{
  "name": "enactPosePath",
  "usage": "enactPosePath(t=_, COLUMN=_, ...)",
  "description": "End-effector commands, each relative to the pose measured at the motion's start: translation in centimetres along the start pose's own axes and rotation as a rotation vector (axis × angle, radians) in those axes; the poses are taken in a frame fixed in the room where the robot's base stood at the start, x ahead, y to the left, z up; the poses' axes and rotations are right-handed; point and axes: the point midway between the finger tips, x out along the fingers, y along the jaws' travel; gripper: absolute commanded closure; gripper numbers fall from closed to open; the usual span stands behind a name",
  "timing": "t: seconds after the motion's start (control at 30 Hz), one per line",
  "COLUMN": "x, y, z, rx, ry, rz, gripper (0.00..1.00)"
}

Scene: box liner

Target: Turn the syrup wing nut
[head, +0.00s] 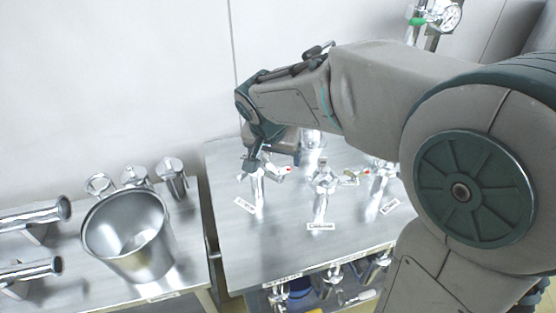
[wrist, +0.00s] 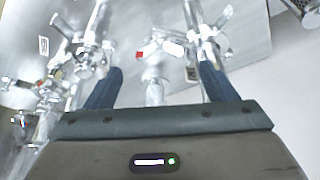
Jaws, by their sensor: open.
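Three steel valves with wing nuts stand on the right table: a left one (head: 258,192), a middle one (head: 322,188) and a right one (head: 382,185). Each has a small white label beside it, too small to read, so I cannot tell which is the syrup one. My gripper (head: 257,163) is at the top of the left valve, partly hiding it. In the wrist view my gripper (wrist: 160,82) is open, with a red-tipped wing nut (wrist: 160,48) showing between its fingers. Contact cannot be told.
A steel bucket (head: 128,238) stands on the left table, with several metal fittings behind and beside it. More fittings lie on a shelf below the right table (head: 235,262). A pale wall is close behind. The right table's front left part is clear.

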Motion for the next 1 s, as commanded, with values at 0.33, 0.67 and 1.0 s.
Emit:
enactPosePath(t=0.33, x=4.2, y=0.1, z=0.0, rx=0.001, ry=-0.001, rz=0.001, gripper=0.22)
enactPosePath(t=0.67, x=4.5, y=0.0, z=0.0, rx=0.000, ry=0.000, rz=0.000, gripper=0.25)
enactPosePath(t=1.0, x=4.5, y=0.0, z=0.0, rx=-0.002, ry=0.000, rz=-0.002, gripper=0.67)
